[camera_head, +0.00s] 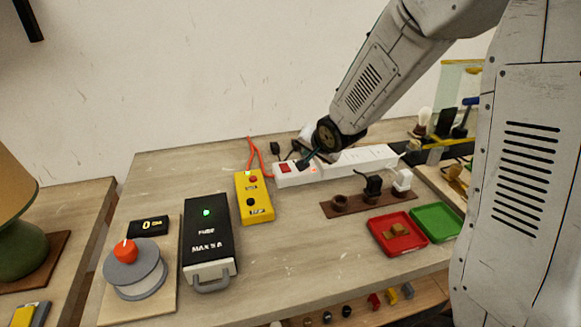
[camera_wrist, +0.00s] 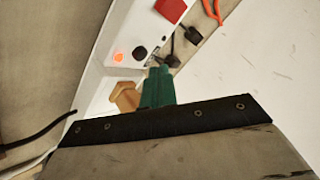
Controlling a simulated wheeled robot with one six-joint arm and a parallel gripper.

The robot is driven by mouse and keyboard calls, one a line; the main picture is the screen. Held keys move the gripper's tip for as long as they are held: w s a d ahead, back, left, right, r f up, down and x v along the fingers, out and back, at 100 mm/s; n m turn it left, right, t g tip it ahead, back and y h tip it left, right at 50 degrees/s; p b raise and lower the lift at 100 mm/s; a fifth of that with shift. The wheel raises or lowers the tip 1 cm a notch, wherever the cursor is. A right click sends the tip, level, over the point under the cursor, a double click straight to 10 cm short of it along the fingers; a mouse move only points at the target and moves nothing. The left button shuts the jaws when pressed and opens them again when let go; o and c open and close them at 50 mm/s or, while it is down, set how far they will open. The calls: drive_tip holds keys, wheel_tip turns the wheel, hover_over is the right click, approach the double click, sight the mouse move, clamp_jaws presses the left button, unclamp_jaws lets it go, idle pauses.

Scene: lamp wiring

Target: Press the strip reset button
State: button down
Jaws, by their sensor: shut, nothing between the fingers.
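The white power strip (camera_head: 365,157) lies along the back of the bench, with a red rocker switch (camera_head: 285,168) near its left end. In the wrist view, the strip shows its red switch (camera_wrist: 172,9), a glowing orange-red light (camera_wrist: 118,56) and a round black button (camera_wrist: 140,52) beside the light. The black button looks like the reset button. My gripper (camera_head: 309,158) is shut and empty over the strip's left part. In the wrist view, its green fingers (camera_wrist: 158,84) end close to the black button; whether they touch it I cannot tell.
A yellow box (camera_head: 254,198), a black fuse box (camera_head: 207,238) and a dial with an orange knob (camera_head: 126,251) stand to the left. A brown socket board (camera_head: 368,197) lies in front of the strip, with a red tray (camera_head: 397,232) and green tray (camera_head: 436,222). Cables run behind.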

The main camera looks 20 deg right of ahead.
drive_tip(key=shift+f, duration=0.35)
idle(0.9)
idle(0.9)
drive_tip(key=shift+f, duration=0.4)
drive_tip(key=shift+f, duration=0.35)
idle(0.5)
idle(0.4)
drive_tip(key=shift+r, duration=0.8)
